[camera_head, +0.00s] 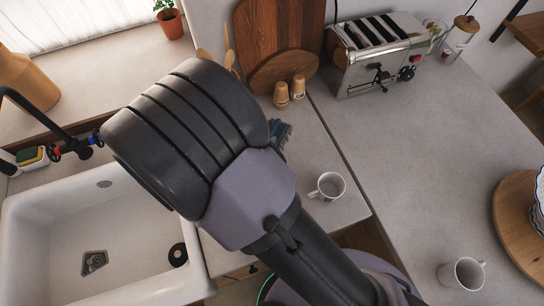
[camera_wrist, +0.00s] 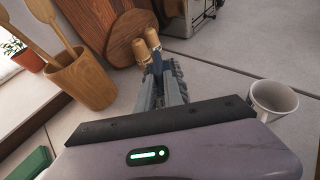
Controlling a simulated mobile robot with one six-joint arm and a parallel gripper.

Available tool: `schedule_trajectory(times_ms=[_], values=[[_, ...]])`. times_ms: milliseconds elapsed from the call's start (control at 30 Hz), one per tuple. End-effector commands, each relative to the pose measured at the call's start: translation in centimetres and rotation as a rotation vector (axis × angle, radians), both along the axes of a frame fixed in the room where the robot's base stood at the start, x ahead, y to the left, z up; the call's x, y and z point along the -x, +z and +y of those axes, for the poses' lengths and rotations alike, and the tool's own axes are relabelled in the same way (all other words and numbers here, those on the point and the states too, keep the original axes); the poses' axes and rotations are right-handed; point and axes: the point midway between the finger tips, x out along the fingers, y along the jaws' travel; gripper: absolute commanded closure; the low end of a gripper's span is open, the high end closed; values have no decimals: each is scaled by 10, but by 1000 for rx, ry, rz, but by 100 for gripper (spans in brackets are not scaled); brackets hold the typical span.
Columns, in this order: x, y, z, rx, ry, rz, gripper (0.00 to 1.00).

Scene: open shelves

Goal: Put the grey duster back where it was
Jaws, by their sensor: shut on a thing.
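My gripper (camera_wrist: 168,88) is in the middle of the wrist view, with its grey fingers pointing away over the counter. It is shut on a small grey, ridged thing, which looks like the grey duster (camera_wrist: 179,77). The fingers hide much of it, and its full shape cannot be told. In the head view my arm covers most of the gripper. Only a blue-grey, jagged bit (camera_head: 283,132) shows beside the arm, near the counter. Whether the duster touches the counter cannot be told.
Two wooden shakers (camera_head: 290,91) stand just beyond the gripper, before wooden boards (camera_head: 280,35). A utensil pot (camera_wrist: 82,80) is at left. A white mug (camera_head: 328,186) stands close at right. The sink (camera_head: 130,235) is at left. A toaster (camera_head: 380,55) stands behind; the right counter (camera_head: 420,150) has free room.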

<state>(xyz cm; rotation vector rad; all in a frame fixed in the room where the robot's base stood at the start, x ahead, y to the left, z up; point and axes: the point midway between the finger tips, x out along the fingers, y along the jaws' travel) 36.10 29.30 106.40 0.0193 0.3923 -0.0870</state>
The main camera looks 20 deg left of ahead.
Motion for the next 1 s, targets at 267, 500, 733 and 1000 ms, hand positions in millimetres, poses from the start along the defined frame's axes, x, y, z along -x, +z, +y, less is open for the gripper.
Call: schedule_trajectory(times_ms=[267, 500, 733, 1000], values=[[1, -60, 1, 4, 7, 0, 100], [0, -97, 0, 3, 4, 0, 100], [0, -96, 0, 2, 4, -1, 100], [0, -97, 0, 2, 4, -1, 66]])
